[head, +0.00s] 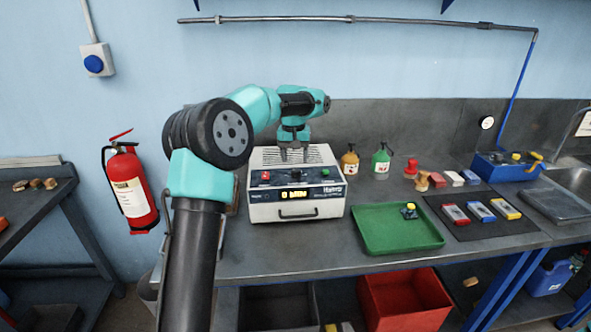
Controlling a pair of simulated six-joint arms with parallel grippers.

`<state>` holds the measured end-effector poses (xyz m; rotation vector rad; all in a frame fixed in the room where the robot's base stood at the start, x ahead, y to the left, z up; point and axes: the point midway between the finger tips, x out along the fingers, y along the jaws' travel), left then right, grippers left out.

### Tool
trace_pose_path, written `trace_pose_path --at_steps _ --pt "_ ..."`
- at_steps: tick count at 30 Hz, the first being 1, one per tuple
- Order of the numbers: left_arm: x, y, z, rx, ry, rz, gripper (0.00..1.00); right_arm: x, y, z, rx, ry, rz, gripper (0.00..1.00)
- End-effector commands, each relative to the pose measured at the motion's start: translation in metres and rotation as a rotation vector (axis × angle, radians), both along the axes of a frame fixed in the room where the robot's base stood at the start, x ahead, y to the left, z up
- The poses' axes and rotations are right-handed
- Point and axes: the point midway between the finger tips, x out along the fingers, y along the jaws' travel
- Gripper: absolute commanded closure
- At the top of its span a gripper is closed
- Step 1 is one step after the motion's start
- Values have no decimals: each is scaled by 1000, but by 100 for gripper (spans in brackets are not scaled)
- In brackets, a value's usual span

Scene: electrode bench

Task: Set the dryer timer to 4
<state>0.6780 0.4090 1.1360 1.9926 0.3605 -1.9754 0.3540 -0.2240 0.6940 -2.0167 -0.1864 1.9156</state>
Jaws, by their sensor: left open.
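The dryer (260,211) is a white box with a dark sloping control panel and a front drawer handle, standing on the grey bench. Its panel carries a red switch (265,176), a dark knob (296,175) near the middle and a small green part (325,172) at the right. A lit yellow display (293,194) sits below; it seems to begin with 0, but the text is too small to be sure. My left gripper (294,154) is open, pointing down above the dryer's vented top, behind and above the knob in the picture. It appears empty. My right gripper is not in view.
A green tray (388,239) holding a small part stands right of the dryer. Yellow and green bottles (381,158) stand behind it. A dark mat (480,229) with coloured blocks, and a blue box (500,168), are further right. A fire extinguisher (131,190) hangs at the left.

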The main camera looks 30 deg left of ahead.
Motion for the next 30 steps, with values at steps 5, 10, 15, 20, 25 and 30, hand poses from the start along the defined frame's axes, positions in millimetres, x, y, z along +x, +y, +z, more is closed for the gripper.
trace_pose_path --at_steps 5,10,15,20,25,30 --pt "0 -1 -30 0 3 1 41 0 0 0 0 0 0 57" --pt "1 -2 -45 1 1 0 41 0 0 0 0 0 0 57" --pt "1 -2 -49 0 -1 1 41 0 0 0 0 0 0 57" --pt "1 -2 -49 0 -1 0 41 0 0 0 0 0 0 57" --pt "1 -2 -49 0 0 0 54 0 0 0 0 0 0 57" --pt "1 -2 -49 0 0 0 71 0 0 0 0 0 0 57"
